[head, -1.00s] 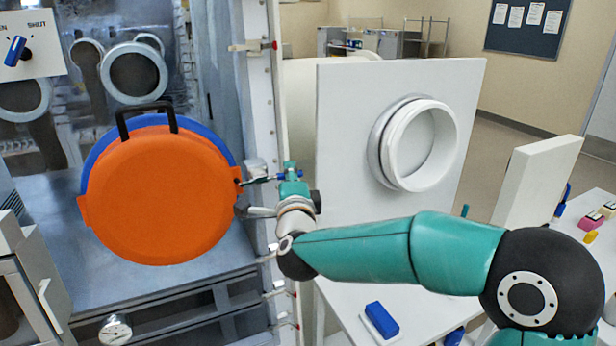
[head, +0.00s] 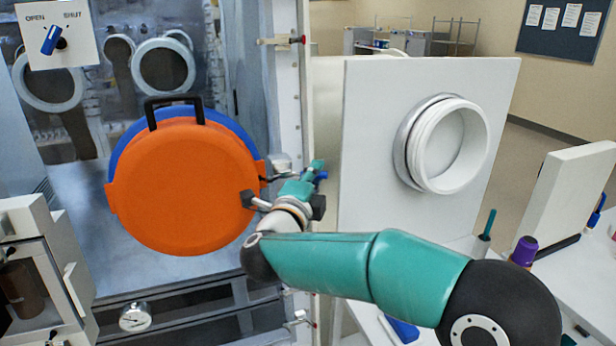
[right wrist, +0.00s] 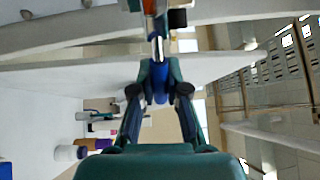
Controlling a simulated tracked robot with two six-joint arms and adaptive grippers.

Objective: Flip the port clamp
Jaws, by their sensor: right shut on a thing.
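An orange round port cover (head: 183,185) with a black handle stands in front of a blue disc. At its right edge, small grey and dark metal clamp parts (head: 280,177) reach toward my right gripper (head: 316,172). The right gripper is shut on the clamp's blue handle, of which a bit shows beside the teal fingers. In the right wrist view the two fingers close on the blue handle (right wrist: 160,84), with a metal rod running up from it. The exact angle of the clamp is hard to tell. My left gripper is not in view.
A white panel with a white ring port (head: 445,145) stands right of the gripper. The glovebox's white door frame (head: 290,110) is close beside it. A panel with a blue OPEN/SHUT knob (head: 51,40) is upper left. A gauge (head: 135,317) sits low at left.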

